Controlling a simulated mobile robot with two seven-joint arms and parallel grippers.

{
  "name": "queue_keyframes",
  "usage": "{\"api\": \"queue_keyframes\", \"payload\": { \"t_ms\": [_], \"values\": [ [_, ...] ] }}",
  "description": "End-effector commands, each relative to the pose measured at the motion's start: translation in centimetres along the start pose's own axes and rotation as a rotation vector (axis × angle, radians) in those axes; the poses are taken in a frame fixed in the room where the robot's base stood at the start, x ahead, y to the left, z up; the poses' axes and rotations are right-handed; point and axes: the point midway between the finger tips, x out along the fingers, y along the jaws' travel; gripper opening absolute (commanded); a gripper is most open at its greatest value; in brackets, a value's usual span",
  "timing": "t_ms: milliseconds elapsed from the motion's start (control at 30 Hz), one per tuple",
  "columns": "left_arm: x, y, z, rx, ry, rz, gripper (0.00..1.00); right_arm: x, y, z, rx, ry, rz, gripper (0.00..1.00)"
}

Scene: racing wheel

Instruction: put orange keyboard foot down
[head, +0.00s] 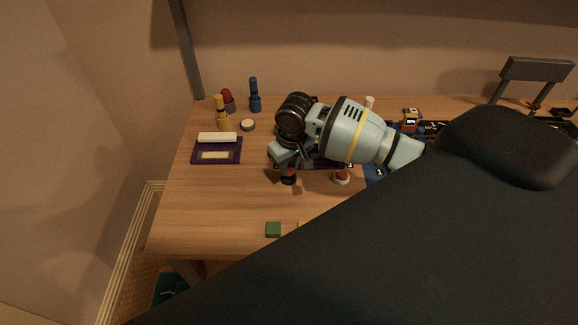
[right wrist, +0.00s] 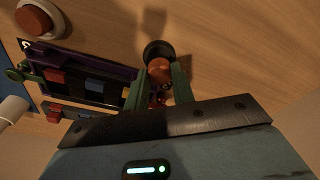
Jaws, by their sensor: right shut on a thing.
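My right gripper (head: 288,168) points down at the middle of the table. In the right wrist view its two green fingers (right wrist: 159,92) are shut on an orange foot (right wrist: 159,70), a rounded orange piece with a black round end. The foot also shows below the fingers in the head view (head: 289,179). I cannot tell whether its black end touches the table. The purple keyboard (right wrist: 115,73), with red, blue and black pieces, lies beside the fingers and is mostly hidden under the arm in the head view. My left gripper is not in view.
A white-based orange piece (head: 342,178) stands to the right. A purple tray (head: 217,151), a yellow bottle (head: 222,115) and a blue bottle (head: 255,97) are at the back left. A green block (head: 273,229) lies near the front edge. The left-front table (head: 215,205) is clear.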

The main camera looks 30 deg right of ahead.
Motion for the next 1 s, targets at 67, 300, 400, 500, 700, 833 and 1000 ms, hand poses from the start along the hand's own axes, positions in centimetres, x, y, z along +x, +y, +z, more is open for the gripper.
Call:
{"api": "queue_keyframes", "payload": {
  "t_ms": [67, 300, 400, 500, 700, 833, 1000],
  "values": [
    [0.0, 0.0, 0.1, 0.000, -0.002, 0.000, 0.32, 0.9, 0.0, 0.1, 0.000, -0.002, 0.000, 0.00],
    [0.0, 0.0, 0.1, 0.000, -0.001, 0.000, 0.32, 0.9, 0.0, 0.1, 0.000, 0.002, 0.000, 0.00],
    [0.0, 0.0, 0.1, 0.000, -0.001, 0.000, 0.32, 1.1, 0.0, 0.1, 0.000, 0.001, 0.000, 0.00],
    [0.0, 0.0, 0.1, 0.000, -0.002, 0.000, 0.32, 1.4, 0.0, 0.1, 0.001, 0.001, 0.000, 0.00],
    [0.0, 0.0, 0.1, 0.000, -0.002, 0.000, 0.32, 1.9, 0.0, 0.2, 0.001, 0.001, 0.000, 0.00],
    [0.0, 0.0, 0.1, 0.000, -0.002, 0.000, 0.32, 2.1, 0.0, 0.2, 0.000, 0.001, 0.000, 0.00],
    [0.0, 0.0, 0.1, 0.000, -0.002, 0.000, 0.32, 2.1, 0.0, 0.2, 0.000, 0.001, 0.000, 0.38]
  ]
}}
